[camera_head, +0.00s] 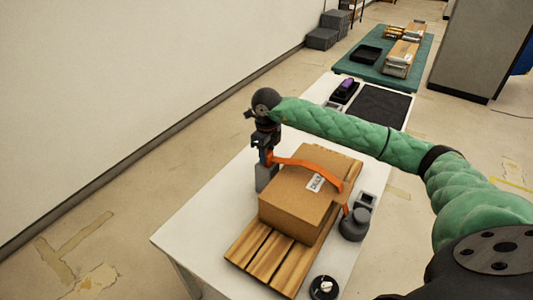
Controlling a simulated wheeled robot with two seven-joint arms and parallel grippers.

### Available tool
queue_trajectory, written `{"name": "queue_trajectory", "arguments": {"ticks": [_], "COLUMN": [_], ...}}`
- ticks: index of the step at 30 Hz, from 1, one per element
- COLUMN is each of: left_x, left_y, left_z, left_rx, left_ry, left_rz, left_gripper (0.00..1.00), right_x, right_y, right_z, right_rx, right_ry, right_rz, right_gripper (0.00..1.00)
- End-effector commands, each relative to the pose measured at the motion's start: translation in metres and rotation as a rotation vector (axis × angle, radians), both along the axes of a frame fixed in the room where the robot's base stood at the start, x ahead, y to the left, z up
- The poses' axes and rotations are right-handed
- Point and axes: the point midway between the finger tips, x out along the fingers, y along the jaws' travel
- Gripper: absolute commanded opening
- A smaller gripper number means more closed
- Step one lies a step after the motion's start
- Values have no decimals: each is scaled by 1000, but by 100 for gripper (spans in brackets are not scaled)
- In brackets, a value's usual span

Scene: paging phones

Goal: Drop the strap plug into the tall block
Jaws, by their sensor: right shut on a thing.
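An orange strap (300,163) runs over a brown cardboard box (290,205) on a white table. My right gripper (266,150) is at the far left side of the box, pointing down, and shut on the strap plug at the strap's left end. The plug is small and mostly hidden by the fingers. The tall grey block (264,180) stands on the table beside the box, directly below the gripper in the picture. I cannot tell whether the plug is above the block's top or inside it. My left gripper is not in view.
The box rests on a slatted wooden pallet (243,252). A grey fixture (354,225) stands to the box's right, near the strap's other end. A round black item (323,288) lies at the front. The table's left part (195,225) is clear.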

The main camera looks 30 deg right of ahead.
Motion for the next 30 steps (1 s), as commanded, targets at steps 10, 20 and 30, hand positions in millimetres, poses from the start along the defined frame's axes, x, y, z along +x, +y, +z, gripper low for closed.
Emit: {"name": "queue_trajectory", "arguments": {"ticks": [10, 20, 30], "left_x": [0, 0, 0], "left_y": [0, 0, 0], "left_z": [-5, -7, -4], "left_rx": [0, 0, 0], "left_ry": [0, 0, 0], "left_rz": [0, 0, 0], "left_gripper": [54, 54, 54], "right_x": [0, 0, 0], "right_y": [0, 0, 0], "right_z": [-6, -8, 0], "right_rx": [0, 0, 1], "right_ry": [0, 0, -1], "right_rz": [0, 0, 0], "right_gripper": [8, 40, 40]}}
